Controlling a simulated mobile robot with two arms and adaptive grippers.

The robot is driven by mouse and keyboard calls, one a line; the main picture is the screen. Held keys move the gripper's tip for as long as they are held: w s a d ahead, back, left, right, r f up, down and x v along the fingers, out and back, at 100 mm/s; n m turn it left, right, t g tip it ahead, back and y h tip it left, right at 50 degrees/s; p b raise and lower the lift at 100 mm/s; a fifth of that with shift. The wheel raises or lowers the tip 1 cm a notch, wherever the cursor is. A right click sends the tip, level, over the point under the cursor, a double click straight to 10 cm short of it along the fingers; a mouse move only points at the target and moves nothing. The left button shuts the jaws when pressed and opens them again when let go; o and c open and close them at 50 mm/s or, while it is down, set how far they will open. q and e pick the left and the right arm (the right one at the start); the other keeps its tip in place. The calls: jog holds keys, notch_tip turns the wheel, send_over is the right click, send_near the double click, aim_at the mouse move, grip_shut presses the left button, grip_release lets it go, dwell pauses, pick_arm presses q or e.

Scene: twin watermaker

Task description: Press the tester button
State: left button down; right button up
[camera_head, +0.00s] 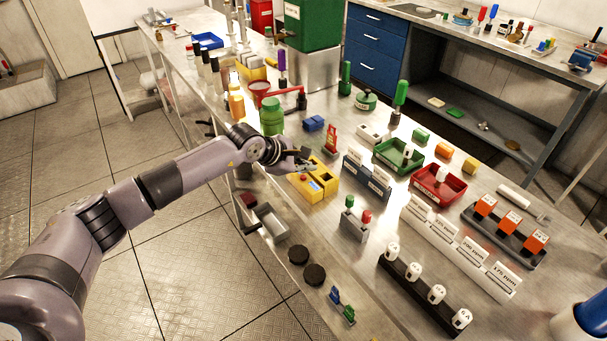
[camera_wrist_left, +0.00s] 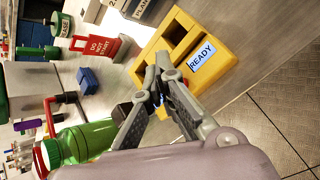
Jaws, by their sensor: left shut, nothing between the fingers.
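The yellow tester (camera_head: 325,172) sits near the front edge of the metal bench, with square openings in its top. In the left wrist view the tester (camera_wrist_left: 229,51) shows a light blue screen reading READY (camera_wrist_left: 202,55). My left gripper (camera_head: 308,160) is shut and empty, at the tester's left end. In the wrist view my left gripper (camera_wrist_left: 158,78) has its fingertips in front of the tester; whether they touch it I cannot tell. My right gripper is out of view.
A green bottle (camera_head: 271,118) stands close to my left wrist. A blue block (camera_head: 313,123) and a red DO NOT START sign (camera_head: 331,140) stand behind the tester. Labelled dark holders (camera_head: 367,178) are to its right. Green (camera_head: 399,155) and red (camera_head: 438,186) trays lie beyond.

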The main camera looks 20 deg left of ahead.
aim_at(305, 178)
pick_arm(q)
jog(key=shift+r, duration=0.15)
notch_tip(305, 178, up, 6)
jog(key=p, duration=0.2)
dwell(0.6)
